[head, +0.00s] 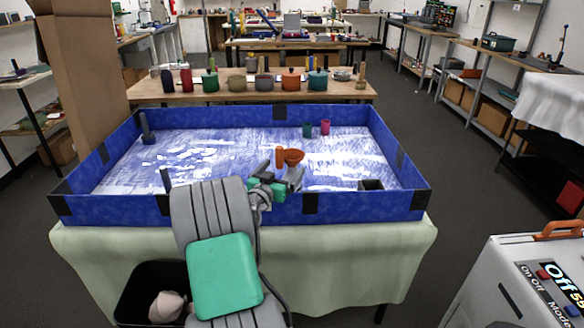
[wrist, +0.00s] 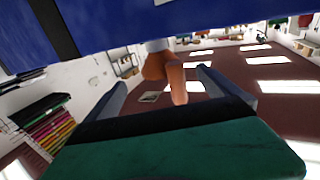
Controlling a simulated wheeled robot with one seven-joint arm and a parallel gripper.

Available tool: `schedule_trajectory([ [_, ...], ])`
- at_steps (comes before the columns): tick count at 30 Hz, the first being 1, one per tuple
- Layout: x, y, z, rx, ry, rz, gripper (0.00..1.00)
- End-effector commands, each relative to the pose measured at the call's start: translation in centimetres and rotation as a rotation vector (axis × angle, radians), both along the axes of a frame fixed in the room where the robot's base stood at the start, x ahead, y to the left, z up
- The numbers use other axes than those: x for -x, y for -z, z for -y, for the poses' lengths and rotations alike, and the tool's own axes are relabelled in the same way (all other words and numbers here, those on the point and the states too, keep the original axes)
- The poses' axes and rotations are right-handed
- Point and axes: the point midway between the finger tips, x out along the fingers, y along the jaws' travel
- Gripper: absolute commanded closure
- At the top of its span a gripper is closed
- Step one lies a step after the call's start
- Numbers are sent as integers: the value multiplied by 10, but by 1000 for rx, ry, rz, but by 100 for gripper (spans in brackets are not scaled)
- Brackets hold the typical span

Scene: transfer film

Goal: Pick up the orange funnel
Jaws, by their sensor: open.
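The orange funnel (head: 294,156) is inside the blue-walled tray, just beyond my gripper (head: 279,174). An orange upright cylindrical part (head: 280,157) shows right beside its bowl; I cannot tell whether it is the funnel's handle. In the wrist view, the orange funnel (wrist: 154,68) and the cylindrical part lie ahead, between the two spread fingers of my gripper (wrist: 160,78). The fingers are open, and I see no contact with the orange piece. My arm and gripper hide part of the tray's near side.
The blue tray wall (head: 350,205) encloses the work area. A dark green cup (head: 307,130) and a magenta cup (head: 325,127) stand farther back. A small black box (head: 370,185) is at front right. A dark upright post (head: 147,128) stands at left.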

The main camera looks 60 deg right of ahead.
Motion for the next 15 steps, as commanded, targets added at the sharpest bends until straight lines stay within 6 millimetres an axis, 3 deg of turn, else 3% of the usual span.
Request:
schedule_trajectory([
  [12, -4, -7, 66, 4, 0, 0, 0],
  [15, -5, -7, 73, 4, -1, 1, 0],
])
